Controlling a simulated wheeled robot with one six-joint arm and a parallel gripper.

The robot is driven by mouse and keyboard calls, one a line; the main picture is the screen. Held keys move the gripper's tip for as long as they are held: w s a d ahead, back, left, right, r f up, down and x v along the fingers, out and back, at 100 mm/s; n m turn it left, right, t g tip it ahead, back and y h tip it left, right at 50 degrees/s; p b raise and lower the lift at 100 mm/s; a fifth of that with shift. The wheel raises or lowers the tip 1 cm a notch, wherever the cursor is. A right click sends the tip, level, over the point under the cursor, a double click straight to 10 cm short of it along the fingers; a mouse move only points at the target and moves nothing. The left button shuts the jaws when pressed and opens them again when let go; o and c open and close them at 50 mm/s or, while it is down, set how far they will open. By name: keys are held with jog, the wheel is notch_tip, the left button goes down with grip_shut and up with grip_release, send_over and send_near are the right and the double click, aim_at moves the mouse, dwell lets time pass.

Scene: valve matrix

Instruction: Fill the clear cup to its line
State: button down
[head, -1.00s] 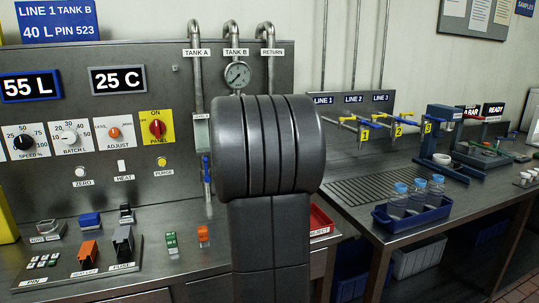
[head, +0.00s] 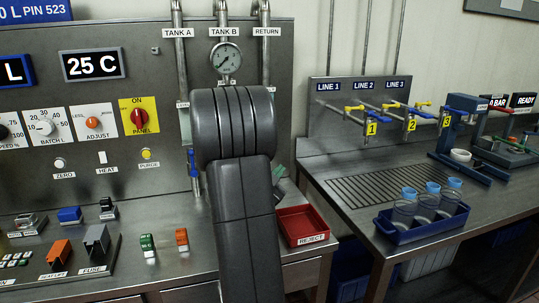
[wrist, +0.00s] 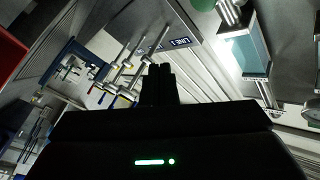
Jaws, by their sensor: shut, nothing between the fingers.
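Three clear cups (head: 425,207) with blue tops stand in a blue tray (head: 408,238) on the right bench. I cannot make out a fill line on them. Three taps stand at the back, marked LINE 1 (head: 328,87), LINE 2 and LINE 3, with yellow number tags 1 (head: 372,129), 2 (head: 411,125) and 3. My gripper (wrist: 158,84) is shut and empty in the wrist view, with the taps (wrist: 125,70) beyond it to the left. In the head view my arm hides it.
A slotted drain (head: 385,187) lies below the taps. A red REJECT tray (head: 302,225) sits at the left counter's right end, with a gap between counter and bench. A control panel (head: 95,175) with a gauge (head: 227,57) and pipes stands at left. A white cup (head: 461,156) is farther right.

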jog(key=w+a+p, duration=0.2)
jog(key=w, duration=0.6)
jog(key=shift+a, duration=0.35)
jog(key=shift+w, duration=0.2)
dwell(1.6)
jog(key=shift+w+a, duration=0.1)
jog(key=shift+w, duration=0.2)
jog(key=shift+w+a, duration=0.2)
jog(key=shift+w, duration=0.35)
dwell(0.8)
dwell(0.5)
jog(key=shift+s+d+b, duration=0.3)
jog(key=shift+s+b, duration=0.25)
jog(key=shift+s, duration=0.4)
jog(key=shift+s, duration=0.1)
